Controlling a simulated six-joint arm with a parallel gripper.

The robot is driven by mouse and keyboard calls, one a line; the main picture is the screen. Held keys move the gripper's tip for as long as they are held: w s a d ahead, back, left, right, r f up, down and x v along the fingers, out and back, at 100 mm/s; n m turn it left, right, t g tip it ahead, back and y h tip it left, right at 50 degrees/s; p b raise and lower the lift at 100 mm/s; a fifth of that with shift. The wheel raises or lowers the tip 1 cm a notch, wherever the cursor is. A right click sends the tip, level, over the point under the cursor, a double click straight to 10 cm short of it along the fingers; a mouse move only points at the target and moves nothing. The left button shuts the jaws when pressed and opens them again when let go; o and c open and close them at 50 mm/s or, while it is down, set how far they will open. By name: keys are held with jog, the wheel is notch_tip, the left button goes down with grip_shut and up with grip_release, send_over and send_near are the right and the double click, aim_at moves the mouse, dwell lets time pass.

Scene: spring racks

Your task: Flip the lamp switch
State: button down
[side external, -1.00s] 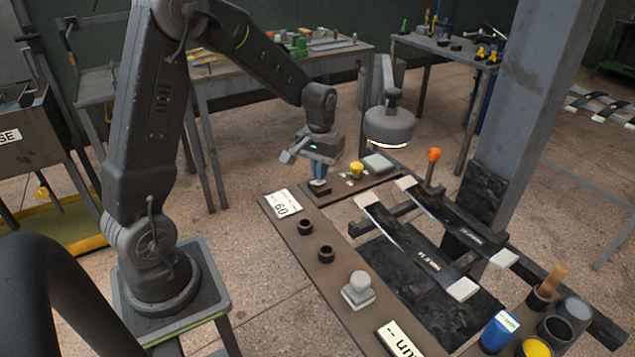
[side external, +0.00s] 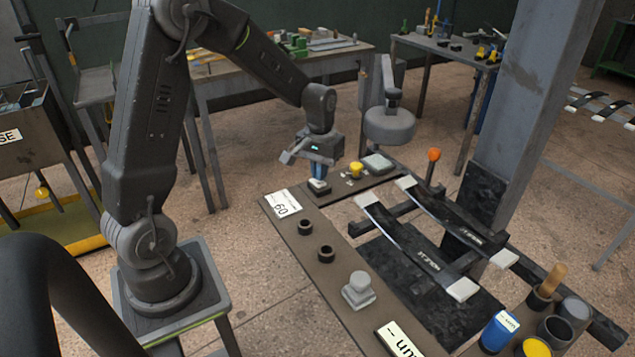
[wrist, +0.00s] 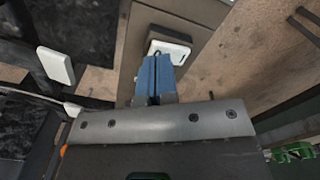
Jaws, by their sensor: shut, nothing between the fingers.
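The lamp (side external: 389,126) has a round grey head on a post, and its underside shows no glow. The lamp switch (side external: 318,187) is a small dark block with a white rocker at the far end of the brown bench plate. The white rocker also shows in the wrist view (wrist: 172,52), just beyond the blue fingertips. My gripper (side external: 317,178) is shut and empty, its fingers pointing down at the switch. It also shows in the wrist view (wrist: 154,60). The fingertips overlap the switch's edge in view; I cannot tell whether they touch it.
A yellow knob (side external: 356,168) and a grey pad (side external: 378,162) stand right of the switch. The plate also bears dark rings (side external: 304,227) and a grey knob (side external: 359,284).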

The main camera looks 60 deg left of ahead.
jog(key=shift+r, duration=3.05)
jog(key=s+d+r+m+t, duration=0.2)
jog(key=s+d+r+m, duration=0.1)
jog(key=s+d, duration=0.4)
jog(key=s+d+r+m+t, duration=0.3)
jog(key=s+d+r, duration=0.3)
jog(key=s, duration=0.4)
jog(key=shift+s+d+r+t, duration=0.3)
jog(key=shift+s+d, duration=0.1)
jog(key=shift+d, duration=0.35)
